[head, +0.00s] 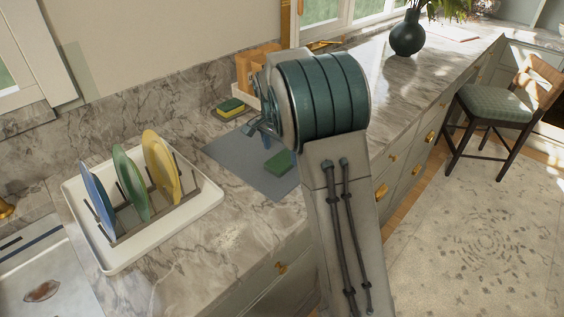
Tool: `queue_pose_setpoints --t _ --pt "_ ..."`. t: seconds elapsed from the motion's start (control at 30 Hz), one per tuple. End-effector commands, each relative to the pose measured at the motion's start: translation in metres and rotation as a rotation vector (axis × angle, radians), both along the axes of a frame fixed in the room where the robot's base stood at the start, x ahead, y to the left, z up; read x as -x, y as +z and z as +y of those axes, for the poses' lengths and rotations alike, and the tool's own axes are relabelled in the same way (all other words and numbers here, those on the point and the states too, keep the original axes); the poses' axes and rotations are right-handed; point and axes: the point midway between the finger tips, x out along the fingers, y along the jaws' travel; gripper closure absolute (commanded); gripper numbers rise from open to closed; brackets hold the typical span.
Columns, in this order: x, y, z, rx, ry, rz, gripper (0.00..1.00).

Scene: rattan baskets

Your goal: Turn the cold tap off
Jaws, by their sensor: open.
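The cold tap cannot be made out for certain. A small brass piece (6,208) at the left edge, behind the sink (72,283), may be part of a tap, but most of it is cut off by the frame. My gripper (257,129) shows only in part at the left side of my arm's thick teal link, above the grey mat. It is open, with nothing seen in it, and is well to the right of the sink and brass piece.
A white dish rack (206,212) holds blue, green and yellow plates between the sink and my arm. A green sponge (278,162) lies on the grey mat (226,153). A dark vase (407,36) stands far right; a chair (497,103) stands on the floor.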

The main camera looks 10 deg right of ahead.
Motion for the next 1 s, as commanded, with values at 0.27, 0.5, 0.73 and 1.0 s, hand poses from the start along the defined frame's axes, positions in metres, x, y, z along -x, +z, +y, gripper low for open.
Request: queue_pose_setpoints --t 0.27,0.5,0.73,1.0 --pt "0.0 -0.032 -0.004 -0.001 0.0 0.001 0.15" --pt "-0.001 -0.033 -0.005 0.0 0.0 0.0 0.18" --pt "-0.001 -0.033 -0.005 0.0 0.0 0.0 0.63" --pt "-0.001 -0.032 -0.004 0.0 0.0 0.0 0.67"
